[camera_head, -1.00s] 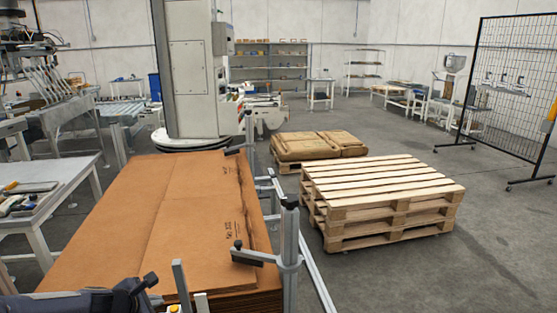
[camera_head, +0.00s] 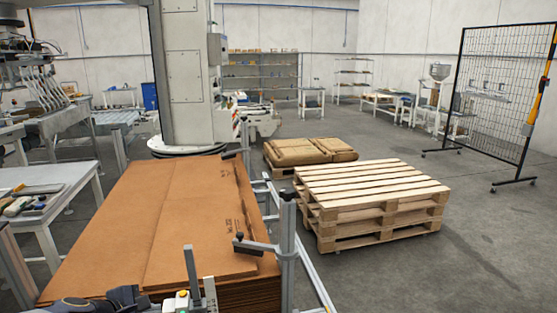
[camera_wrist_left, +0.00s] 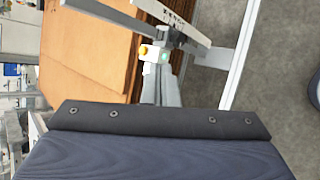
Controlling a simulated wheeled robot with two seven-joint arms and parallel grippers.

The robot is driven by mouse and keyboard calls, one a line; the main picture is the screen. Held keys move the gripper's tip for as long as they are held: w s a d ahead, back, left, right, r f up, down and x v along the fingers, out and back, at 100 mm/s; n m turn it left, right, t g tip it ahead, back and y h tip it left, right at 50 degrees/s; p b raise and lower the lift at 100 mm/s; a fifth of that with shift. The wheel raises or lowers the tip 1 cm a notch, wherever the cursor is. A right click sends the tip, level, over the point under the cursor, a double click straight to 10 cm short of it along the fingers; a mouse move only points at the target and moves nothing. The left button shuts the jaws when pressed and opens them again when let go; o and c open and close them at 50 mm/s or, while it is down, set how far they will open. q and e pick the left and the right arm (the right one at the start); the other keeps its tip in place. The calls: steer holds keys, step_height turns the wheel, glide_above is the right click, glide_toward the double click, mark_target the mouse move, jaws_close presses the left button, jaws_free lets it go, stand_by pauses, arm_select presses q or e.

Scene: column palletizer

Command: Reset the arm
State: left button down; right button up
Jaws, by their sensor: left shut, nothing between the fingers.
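My left arm shows as dark parts at the bottom left edge of the head view, over the near end of the cardboard stack (camera_head: 150,220). The arm's tip is close to a small box with yellow and green buttons (camera_wrist_left: 152,53), which also shows in the head view (camera_head: 182,298). My right gripper is not in view.
Grey upright plates (camera_head: 191,268) and a post (camera_head: 287,235) with a rail stand by the stack. Wooden pallets (camera_head: 370,200) are at the right, with brown packages (camera_head: 310,150) behind. A table (camera_head: 50,195) is at the left.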

arm_select(q)
steer(key=s+d+r+m+h, duration=0.1)
steer(key=s+d+r+m, duration=0.3)
steer(key=s+d+m, duration=0.15)
steer(key=s+d+f+m+g, duration=0.1)
steer(key=s+d+m+g, duration=0.1)
steer(key=s+m, duration=1.1)
steer(key=s+g, duration=0.1)
steer(key=s, duration=0.5)
steer(key=shift+s+d+f+g, duration=0.15)
steer(key=shift+d+g, duration=0.05)
steer(key=shift+g, duration=0.1)
